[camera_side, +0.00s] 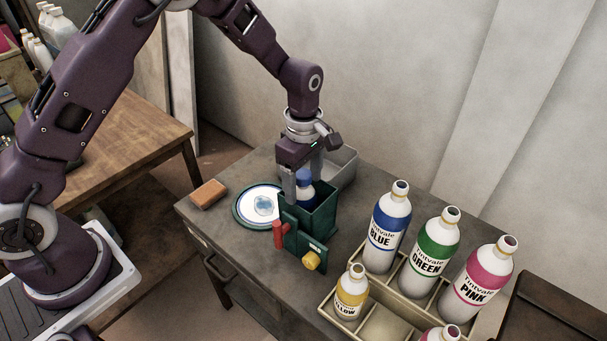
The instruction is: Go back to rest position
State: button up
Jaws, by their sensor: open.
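My gripper (304,183) points down over the dark green vat (322,218) on the grey table. Its jaws are open, with one finger at each side of a blue-topped white bottle (306,191). The bottle stands partly inside the vat, and its lower part is hidden by the vat wall. I cannot tell whether the fingers touch it. The vat has a red handle (279,233) and a yellow knob (311,260) on its front.
A divided crate (336,289) at right holds blue (387,232), green (431,258), pink (477,282) and yellow (351,293) bottles. A round plate (243,213), an orange block (208,194) and a grey bin (342,166) are near the vat. The wall rises behind.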

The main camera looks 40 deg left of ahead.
grip_shut()
jog(key=c, duration=0.6)
grip_release()
jog(key=c, duration=0.8)
jog(key=shift+r, duration=0.6)
grip_shut()
notch_tip(320, 180, up, 13)
jog(key=shift+r, duration=0.2)
jog(key=s+a, duration=0.2)
jog(key=s, duration=1)
jog(key=shift+s+a, duration=0.3)
jog(key=shift+s, duration=0.1)
